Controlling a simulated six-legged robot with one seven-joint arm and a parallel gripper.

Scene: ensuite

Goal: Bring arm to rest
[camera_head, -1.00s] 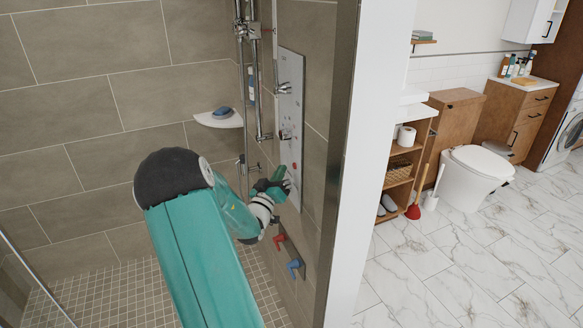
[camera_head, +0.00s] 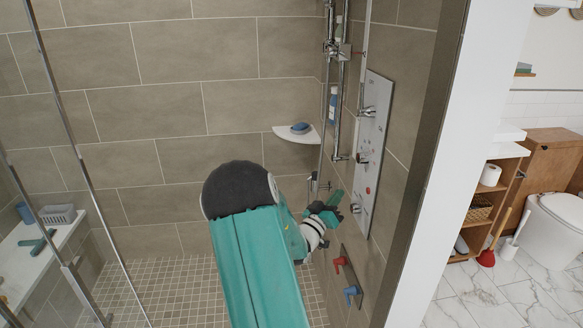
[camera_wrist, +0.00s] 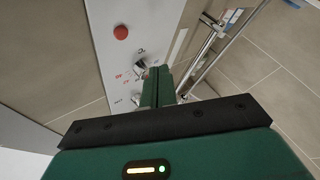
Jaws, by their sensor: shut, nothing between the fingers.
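My arm is teal with a dark rounded elbow, and it reaches forward into the shower. My gripper (camera_head: 330,204) is in front of the shower panel (camera_head: 375,150), near its lower end. In the wrist view, the green fingers of my gripper (camera_wrist: 158,80) are together with nothing between them. They point at the panel (camera_wrist: 100,40), close to a metal knob (camera_wrist: 141,66); I cannot tell whether they touch it. A red button (camera_wrist: 121,32) sits above on the panel.
Red (camera_head: 339,264) and blue (camera_head: 352,293) handles stick out below the panel. A corner shelf (camera_head: 297,133) holds a blue item. A glass door frame (camera_head: 85,170) stands at left. The wall edge (camera_head: 440,170) is close on the right, with a wooden shelf unit (camera_head: 485,205) and toilet (camera_head: 553,230) beyond.

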